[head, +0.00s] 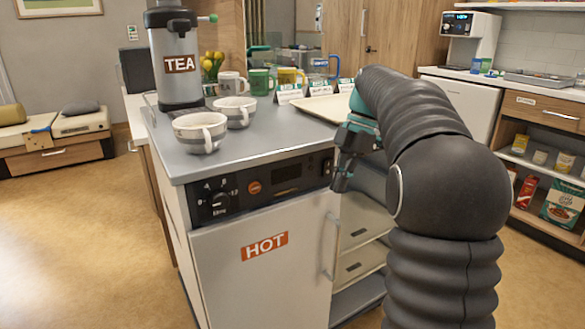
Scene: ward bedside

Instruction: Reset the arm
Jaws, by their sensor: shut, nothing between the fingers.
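My gripper (341,178) hangs at the end of my dark, ribbed arm, in front of the right part of the grey counter unit (250,168). It points down near the unit's control panel and holds nothing. The fingers are small and dark, close together. My arm bends over from the right and hides part of the unit's open right side and of the counter top. I cannot tell whether the gripper touches the unit.
A tea urn (180,62) stands at the back left of the counter. Two striped cups (200,133) stand in front of it, with several mugs (262,82), small cards and a pale tray (318,108) behind. A door marked HOT (262,275) is below. Floor (90,230) at left is clear.

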